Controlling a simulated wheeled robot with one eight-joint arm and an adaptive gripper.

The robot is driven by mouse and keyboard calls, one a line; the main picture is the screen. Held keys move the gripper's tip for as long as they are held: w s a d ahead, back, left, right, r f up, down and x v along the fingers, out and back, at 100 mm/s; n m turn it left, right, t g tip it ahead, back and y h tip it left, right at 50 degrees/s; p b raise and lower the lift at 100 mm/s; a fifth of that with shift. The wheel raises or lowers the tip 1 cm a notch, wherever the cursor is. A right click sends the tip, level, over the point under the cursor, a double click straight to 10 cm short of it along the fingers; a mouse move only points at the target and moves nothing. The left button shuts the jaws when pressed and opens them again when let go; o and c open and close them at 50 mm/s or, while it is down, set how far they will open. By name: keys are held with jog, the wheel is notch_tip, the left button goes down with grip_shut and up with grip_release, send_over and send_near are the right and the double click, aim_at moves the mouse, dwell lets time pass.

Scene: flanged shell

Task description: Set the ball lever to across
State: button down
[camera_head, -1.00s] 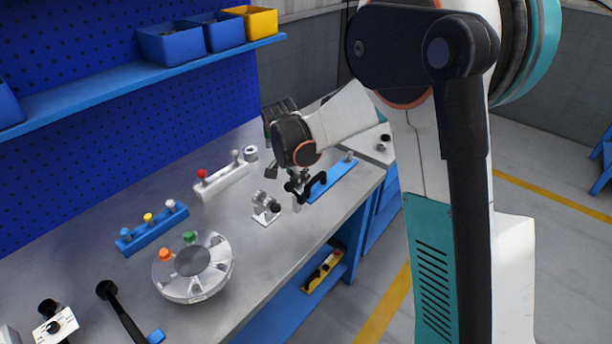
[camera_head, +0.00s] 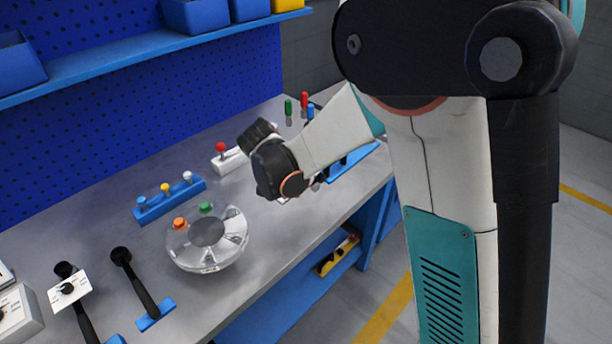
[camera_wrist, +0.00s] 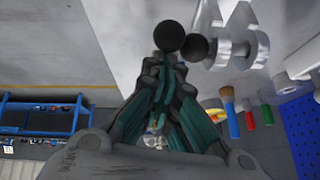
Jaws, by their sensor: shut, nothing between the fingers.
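In the wrist view, a black ball (camera_wrist: 168,36) lies just beyond my fingertips. A second black ball (camera_wrist: 195,47) sits beside it, next to a pale metal fitting (camera_wrist: 235,48). These look like parts of the ball lever, but its setting cannot be made out. My gripper (camera_wrist: 166,72) is shut and empty, its fingers together just short of the balls; whether they touch cannot be told. In the head view my wrist covers the fingers and the metal fitting.
A round clear-and-grey flanged shell (camera_head: 180,250) with orange and green knobs stands on the bench (camera_head: 285,232). A blue rail (camera_head: 158,210) with small knobs, a red-knobbed white block (camera_head: 226,164) and a black-handled lever (camera_head: 137,280) are nearby. Upright coloured handles (camera_head: 304,101) stand farther back.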

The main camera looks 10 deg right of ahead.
jog(key=shift+s+f, duration=0.2)
jog(key=shift+f, duration=0.2)
jog(key=shift+s+a+f, duration=0.15)
dwell(0.4)
